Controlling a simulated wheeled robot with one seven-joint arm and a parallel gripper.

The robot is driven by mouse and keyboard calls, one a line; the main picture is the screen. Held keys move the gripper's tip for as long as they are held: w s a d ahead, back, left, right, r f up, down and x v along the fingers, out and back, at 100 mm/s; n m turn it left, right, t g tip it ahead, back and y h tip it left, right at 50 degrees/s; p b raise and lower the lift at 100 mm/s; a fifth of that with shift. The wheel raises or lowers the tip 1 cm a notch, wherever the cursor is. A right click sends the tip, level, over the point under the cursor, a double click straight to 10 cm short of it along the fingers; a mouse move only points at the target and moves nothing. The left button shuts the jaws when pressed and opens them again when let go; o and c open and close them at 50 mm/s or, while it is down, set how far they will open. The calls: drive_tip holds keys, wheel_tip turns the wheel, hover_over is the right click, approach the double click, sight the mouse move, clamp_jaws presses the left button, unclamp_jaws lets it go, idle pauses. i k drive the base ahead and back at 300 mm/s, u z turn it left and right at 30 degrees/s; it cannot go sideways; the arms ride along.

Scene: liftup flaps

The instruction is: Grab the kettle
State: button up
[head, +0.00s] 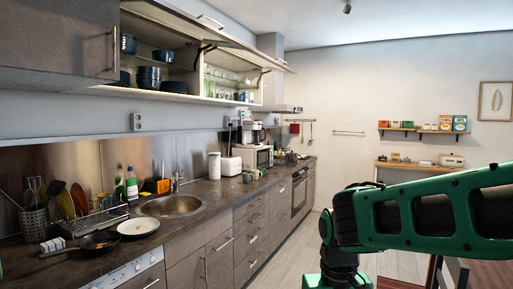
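I cannot make out a kettle for certain. A small dark rounded vessel (291,158), perhaps a kettle or a pot, stands far along the counter near the stove. A white upright cylinder (214,166) stands nearer, against the backsplash; its kind is too small to tell. My green and black arm fills the lower right of the head view, well apart from both. My gripper is not in view.
The dark counter (215,193) runs along the left wall. A lifted cabinet flap (190,33) juts out above. The floor (290,245) between counter and arm is clear.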

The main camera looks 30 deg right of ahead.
sight(256, 136)
drive_tip(key=z, duration=1.35)
drive_tip(key=i, duration=4.35)
drive_tip(key=z, duration=0.35)
